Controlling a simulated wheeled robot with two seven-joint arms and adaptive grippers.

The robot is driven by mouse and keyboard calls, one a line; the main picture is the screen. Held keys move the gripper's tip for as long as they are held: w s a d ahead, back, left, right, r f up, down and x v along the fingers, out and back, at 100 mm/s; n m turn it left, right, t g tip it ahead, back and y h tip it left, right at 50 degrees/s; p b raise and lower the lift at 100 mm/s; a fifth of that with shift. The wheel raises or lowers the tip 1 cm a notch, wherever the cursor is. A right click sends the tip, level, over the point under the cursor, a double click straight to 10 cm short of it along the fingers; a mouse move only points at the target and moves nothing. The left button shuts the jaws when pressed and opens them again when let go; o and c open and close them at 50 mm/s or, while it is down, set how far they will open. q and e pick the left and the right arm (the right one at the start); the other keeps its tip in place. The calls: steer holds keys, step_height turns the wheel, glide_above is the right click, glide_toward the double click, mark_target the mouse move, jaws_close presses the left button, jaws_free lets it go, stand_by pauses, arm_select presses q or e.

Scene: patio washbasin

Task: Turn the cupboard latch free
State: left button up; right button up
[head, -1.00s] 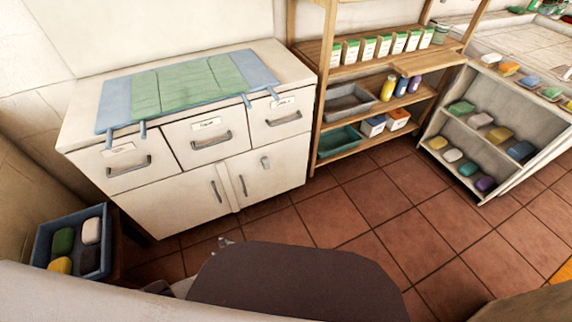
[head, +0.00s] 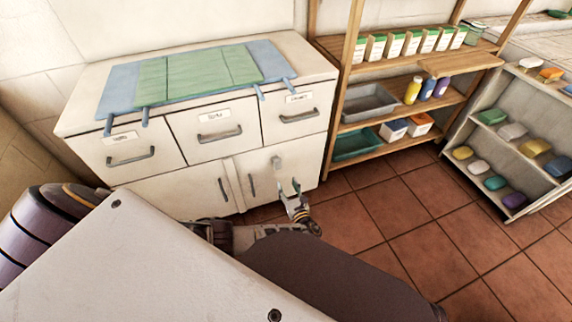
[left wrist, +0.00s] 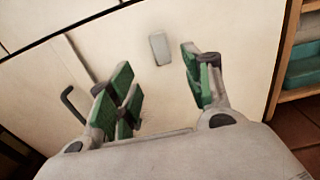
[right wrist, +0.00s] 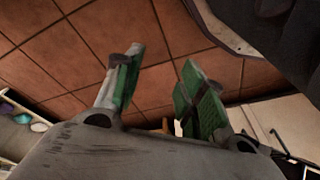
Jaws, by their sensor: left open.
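The white cupboard (head: 282,223) stands against the wall, with two doors under three drawers. The latch is a small grey block (head: 276,162) high on the right door; it also shows upright in the left wrist view (left wrist: 160,49). My left gripper (head: 288,188) is open in front of that door, below the latch. In the left wrist view its green-padded fingers (left wrist: 156,76) are apart, and the latch shows beyond and between their tips, with nothing held. My right gripper (right wrist: 160,60) is open and empty over the tiled floor. Both doors look shut.
Dark bar handles stand on the left door (head: 223,189) and right door (head: 251,187), the latter left of my left gripper. A wooden shelf (head: 392,106) with trays and bottles stands right of the cupboard. Tiled floor (head: 400,215) in front of the shelf is clear.

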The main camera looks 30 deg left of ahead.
mark_target(278, 165)
arm_select(q)
steer(key=shift+r, duration=0.1)
steer(key=shift+w, duration=0.1)
steer(key=b+x, duration=0.3)
steer(key=x, duration=0.9)
steer(key=shift+b+x, duration=0.35)
steer(key=shift+x, duration=0.5)
arm_select(e)
steer(key=shift+t, duration=0.4)
steer(key=r, duration=0.2)
steer(key=a+r, duration=0.1)
steer(key=r, duration=0.2)
steer(key=shift+w, duration=0.15)
